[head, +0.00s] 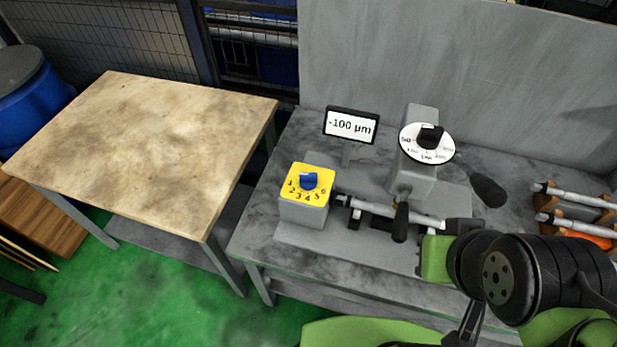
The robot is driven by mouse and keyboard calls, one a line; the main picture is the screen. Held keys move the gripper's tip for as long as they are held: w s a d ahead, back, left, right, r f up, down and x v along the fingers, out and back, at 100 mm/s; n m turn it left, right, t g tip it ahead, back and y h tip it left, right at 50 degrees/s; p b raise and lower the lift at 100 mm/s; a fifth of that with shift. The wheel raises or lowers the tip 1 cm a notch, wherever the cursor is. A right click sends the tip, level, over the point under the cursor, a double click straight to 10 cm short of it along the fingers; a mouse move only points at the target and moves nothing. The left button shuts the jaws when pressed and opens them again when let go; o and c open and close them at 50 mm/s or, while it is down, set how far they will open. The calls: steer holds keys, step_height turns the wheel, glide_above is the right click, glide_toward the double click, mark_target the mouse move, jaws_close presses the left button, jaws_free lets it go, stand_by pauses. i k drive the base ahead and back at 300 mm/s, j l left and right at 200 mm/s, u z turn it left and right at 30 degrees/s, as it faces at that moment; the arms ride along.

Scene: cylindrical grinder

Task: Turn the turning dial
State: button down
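Two dials show in the head view. One is a blue knob (308,181) on a yellow plate (297,194) marked 1 to 6, on a grey box. Its pointer direction is too small to read surely. The other is a white round dial (413,150) with a black knob (431,134) and printed numbers, on the grey grinder head (414,176). My black and green arm (530,280) reaches in from the lower right. No gripper fingers can be made out.
A small display (351,125) reads -100 µm. A metal shaft (415,216) and black handles (487,190) stick out near the dials. A rack with shafts (575,197) stands at the right. The wooden table (140,140) on the left is bare.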

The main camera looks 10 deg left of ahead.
mark_target(307, 180)
steer(key=i+j+u, duration=0.1)
steer(key=j+u, duration=0.15)
steer(key=u, duration=0.2)
steer(key=i+j+u, duration=0.1)
steer(key=j+u, duration=0.15)
steer(key=u, duration=0.2)
steer(key=i+j+u, duration=0.15)
steer(key=u, duration=0.35)
